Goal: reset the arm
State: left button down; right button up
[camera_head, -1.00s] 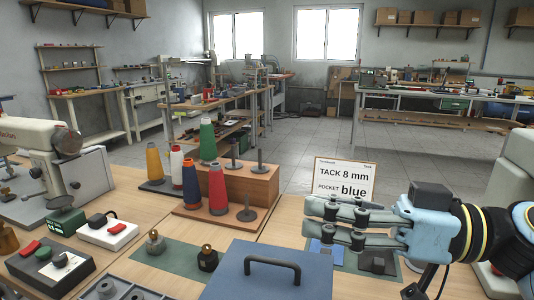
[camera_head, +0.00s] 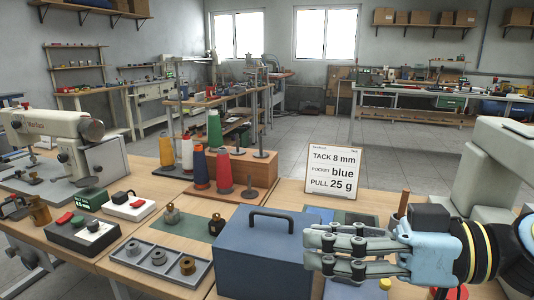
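My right gripper (camera_head: 308,250) comes in from the right edge, its grey fingers pointing left. It is in front of the sign card and beside the right end of the blue lidded box (camera_head: 262,262). No object shows held in it. Its two rows of finger links lie close together, and whether the tips are apart is unclear. My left gripper is out of view.
A sign card (camera_head: 334,172) reads TACK 8 mm, POCKET blue, PULL 25 g. Thread cones (camera_head: 215,130) stand on a wooden rack behind the box. A tray (camera_head: 155,264) with metal rings lies left of it. A sewing machine (camera_head: 50,130) stands at left, another pale machine (camera_head: 485,175) at right.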

jog(key=s+d+f+m+g+h, duration=0.1)
jog(key=s+d+f+m+h, duration=0.55)
jog(key=f, duration=0.65)
jog(key=s+d+f+m+g+h, duration=0.15)
jog(key=s+d+m+h, duration=0.25)
jog(key=s+d+h, duration=0.8)
jog(key=s+d+f+y+b, duration=0.1)
jog(key=d+f+b, duration=0.15)
jog(key=f, duration=1.35)
jog(key=s+d+f+y+b, duration=0.1)
jog(key=f+b, duration=0.2)
jog(key=f, duration=1.4)
jog(key=s+d+f+g+b, duration=0.1)
jog(key=s+f+b, duration=0.3)
jog(key=s+f, duration=1.4)
jog(key=shift+s+d+f+m+g+b, duration=0.2)
jog(key=shift+s+f+m+g+b, duration=0.15)
jog(key=shift+f+g, duration=0.4)
jog(key=shift+f, duration=0.1)
